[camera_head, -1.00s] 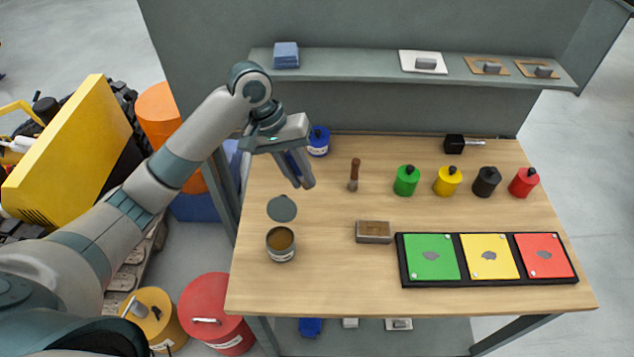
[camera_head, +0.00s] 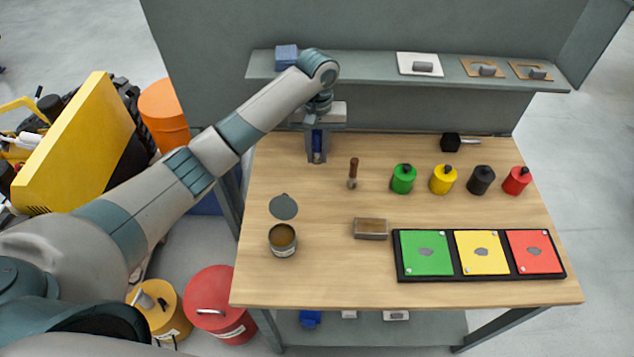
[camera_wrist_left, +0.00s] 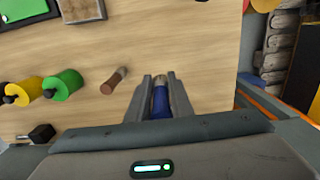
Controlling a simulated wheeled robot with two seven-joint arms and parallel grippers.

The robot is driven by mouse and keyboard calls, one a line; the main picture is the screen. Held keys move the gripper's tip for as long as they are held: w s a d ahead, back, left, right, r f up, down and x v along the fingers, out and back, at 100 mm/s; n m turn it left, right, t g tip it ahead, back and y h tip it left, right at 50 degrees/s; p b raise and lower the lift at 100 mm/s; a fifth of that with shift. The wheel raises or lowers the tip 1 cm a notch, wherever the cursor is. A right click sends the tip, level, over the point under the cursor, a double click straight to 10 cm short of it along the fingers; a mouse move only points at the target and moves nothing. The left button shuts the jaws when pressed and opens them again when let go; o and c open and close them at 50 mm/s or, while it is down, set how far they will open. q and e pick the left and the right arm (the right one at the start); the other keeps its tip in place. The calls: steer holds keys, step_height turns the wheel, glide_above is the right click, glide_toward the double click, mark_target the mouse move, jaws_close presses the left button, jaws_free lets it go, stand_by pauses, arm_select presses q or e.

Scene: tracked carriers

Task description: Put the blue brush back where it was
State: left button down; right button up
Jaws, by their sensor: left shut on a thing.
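My left gripper (camera_head: 317,160) is shut on the blue brush (camera_wrist_left: 160,100), which sits between its two fingers with its handle upward. I cannot tell whether the blue brush touches the table. The blue pot seen earlier near here is hidden behind the gripper. My right gripper is not in view.
Green (camera_head: 403,179), yellow (camera_head: 443,180), black (camera_head: 481,180) and red (camera_head: 516,181) pots stand in a row to the right. An open tin (camera_head: 283,240), its lid (camera_head: 284,207), a small box (camera_head: 370,229) and a tray (camera_head: 480,276) are nearer. A shelf (camera_head: 370,68) runs behind.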

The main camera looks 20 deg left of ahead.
mark_target(317, 164)
arm_select(q)
step_height(317, 164, down, 5)
steer(key=shift+f+p, duration=0.1)
steer(key=shift+p, duration=0.8)
steer(key=shift+f, duration=0.45)
steer(key=shift+f+p, duration=0.55)
steer(key=shift+f, duration=1.3)
